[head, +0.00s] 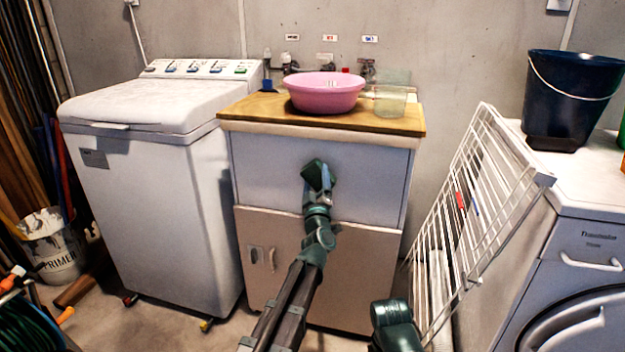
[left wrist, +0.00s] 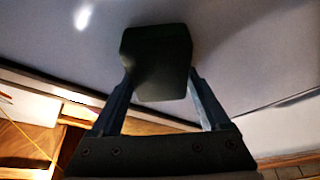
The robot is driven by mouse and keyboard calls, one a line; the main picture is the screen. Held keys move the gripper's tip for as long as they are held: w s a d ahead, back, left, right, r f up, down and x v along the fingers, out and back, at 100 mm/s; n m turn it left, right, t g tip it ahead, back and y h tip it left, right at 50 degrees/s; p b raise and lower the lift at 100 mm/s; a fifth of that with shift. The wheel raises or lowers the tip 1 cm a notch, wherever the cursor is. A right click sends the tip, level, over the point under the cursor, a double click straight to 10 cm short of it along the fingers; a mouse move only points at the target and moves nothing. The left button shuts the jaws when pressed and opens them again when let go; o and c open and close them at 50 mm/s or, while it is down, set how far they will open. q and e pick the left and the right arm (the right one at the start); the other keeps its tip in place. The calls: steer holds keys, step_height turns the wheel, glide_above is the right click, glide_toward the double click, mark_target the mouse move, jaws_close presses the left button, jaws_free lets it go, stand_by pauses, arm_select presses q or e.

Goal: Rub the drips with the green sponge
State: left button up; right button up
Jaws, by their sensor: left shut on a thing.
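The green sponge (head: 312,173) is a dark green block in front of the pale upper panel (head: 270,165) of the sink cabinet. My left gripper (head: 321,181) is shut on it. In the left wrist view the sponge (left wrist: 157,60) sits between the two fingers of my left gripper (left wrist: 160,88), with the grey panel (left wrist: 250,45) behind it. The sponge is at or very close to the panel; I cannot tell whether it touches. No drips can be made out; the sponge and arm hide part of the panel.
A pink basin (head: 325,92) and a clear container (head: 390,100) stand on the wooden top (head: 250,108). A white washer (head: 150,190) stands left. A white drying rack (head: 480,190) leans at right, near a front loader with a dark bucket (head: 568,95).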

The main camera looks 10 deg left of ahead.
mark_target(302, 176)
arm_select(q)
steer(key=shift+w, duration=0.15)
steer(key=shift+a, duration=2.1)
steer(key=s, duration=0.6)
steer(key=s, duration=0.3)
